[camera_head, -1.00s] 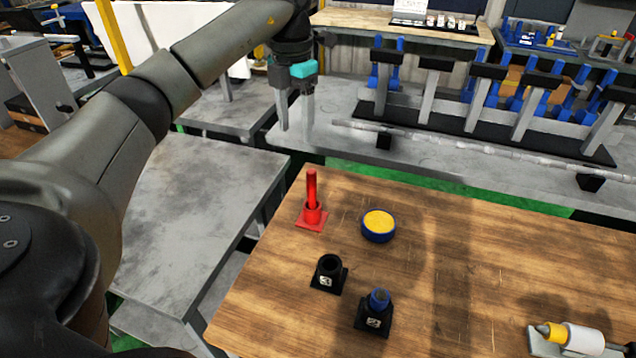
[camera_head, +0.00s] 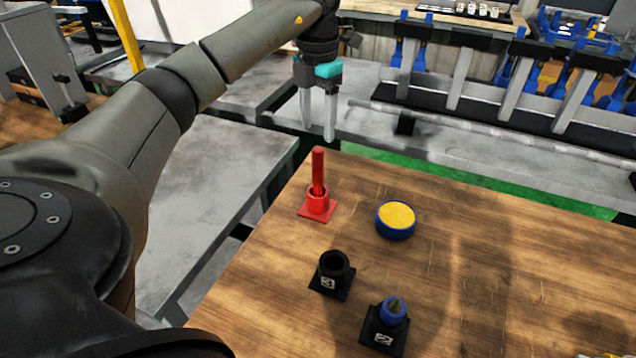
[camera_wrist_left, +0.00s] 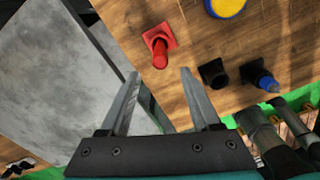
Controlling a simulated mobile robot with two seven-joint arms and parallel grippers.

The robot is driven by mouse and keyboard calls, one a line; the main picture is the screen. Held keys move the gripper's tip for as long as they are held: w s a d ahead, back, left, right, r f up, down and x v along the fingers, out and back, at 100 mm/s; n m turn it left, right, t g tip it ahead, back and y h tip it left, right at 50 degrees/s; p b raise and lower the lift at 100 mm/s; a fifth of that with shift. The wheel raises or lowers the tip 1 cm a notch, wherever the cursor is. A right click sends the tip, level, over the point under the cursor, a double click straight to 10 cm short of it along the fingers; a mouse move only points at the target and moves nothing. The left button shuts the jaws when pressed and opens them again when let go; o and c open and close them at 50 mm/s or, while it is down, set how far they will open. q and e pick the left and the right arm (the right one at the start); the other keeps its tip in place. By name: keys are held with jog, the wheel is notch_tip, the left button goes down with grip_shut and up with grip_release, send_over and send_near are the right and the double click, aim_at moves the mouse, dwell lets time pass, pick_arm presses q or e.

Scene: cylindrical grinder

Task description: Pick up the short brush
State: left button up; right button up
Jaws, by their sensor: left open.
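A red stick-like tool (camera_head: 318,165) stands upright in a red holder (camera_head: 318,209) near the table's back left corner. A short blue piece (camera_head: 393,309) sits in a black holder (camera_head: 384,338) marked 2. I cannot tell for sure which one is the short brush. My left gripper (camera_head: 319,132) is open and empty, fingers pointing down, above and behind the red tool. In the left wrist view, the red tool (camera_wrist_left: 158,52) lies just beyond and between the open fingertips (camera_wrist_left: 160,72), apart from them. My right gripper is not in view.
An empty black holder (camera_head: 333,275) marked 3 stands left of the blue piece. A round blue tin with a yellow top (camera_head: 396,217) is right of the red holder. The right part of the wooden table (camera_head: 520,260) is mostly clear. A grey bench (camera_head: 440,140) with clamps stands behind.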

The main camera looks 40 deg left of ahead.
aim_at(318, 177)
pick_arm(q)
notch_tip(318, 177, down, 8)
jog(key=shift+f+b, duration=0.1)
jog(key=shift+b, duration=0.45)
jog(key=shift+f+b, duration=0.4)
jog(key=shift+f, duration=2.5)
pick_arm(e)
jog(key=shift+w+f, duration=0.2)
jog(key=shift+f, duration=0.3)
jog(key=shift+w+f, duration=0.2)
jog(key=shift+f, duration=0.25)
pick_arm(q)
jog(key=shift+c, duration=0.4)
grip_shut()
